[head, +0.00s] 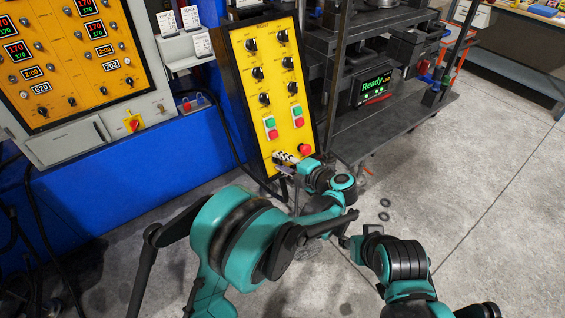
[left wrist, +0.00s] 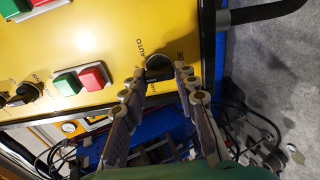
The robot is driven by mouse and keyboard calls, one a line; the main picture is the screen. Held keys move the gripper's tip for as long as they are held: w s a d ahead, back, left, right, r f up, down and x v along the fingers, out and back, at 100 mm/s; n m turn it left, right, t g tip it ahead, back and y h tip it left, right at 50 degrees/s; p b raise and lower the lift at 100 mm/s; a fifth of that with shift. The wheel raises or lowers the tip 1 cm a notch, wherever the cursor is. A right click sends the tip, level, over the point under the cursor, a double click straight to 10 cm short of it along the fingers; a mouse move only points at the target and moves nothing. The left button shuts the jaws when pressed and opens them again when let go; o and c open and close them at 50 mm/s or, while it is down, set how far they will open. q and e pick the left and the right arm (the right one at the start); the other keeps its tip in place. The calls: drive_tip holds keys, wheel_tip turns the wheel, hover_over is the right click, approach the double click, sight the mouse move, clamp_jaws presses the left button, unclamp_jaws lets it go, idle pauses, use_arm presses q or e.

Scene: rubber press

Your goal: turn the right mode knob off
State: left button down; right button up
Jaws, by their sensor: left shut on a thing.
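The yellow control panel (head: 279,90) stands upright with several black knobs and green and red buttons. In the left wrist view a black knob marked AUTO (left wrist: 158,66) sits low on the panel near its bottom edge. My left gripper (head: 285,159) is at the bottom of the panel in the head view and hides this knob there. In the left wrist view the fingertips of my left gripper (left wrist: 157,84) are on either side of the knob, shut on it. The knob's pointer direction is not clear. My right arm is at lower right; its gripper does not show clearly.
A red stop button (head: 304,150) is just right of my left gripper. A green and red button pair (left wrist: 80,78) is beside the held knob. A dark press frame with a screen (head: 374,87) stands to the right. The floor at right is mostly clear.

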use_arm(q)
drive_tip(key=c, duration=1.2)
unclamp_jaws()
drive_tip(key=shift+a, duration=0.1)
drive_tip(key=shift+o, duration=0.2)
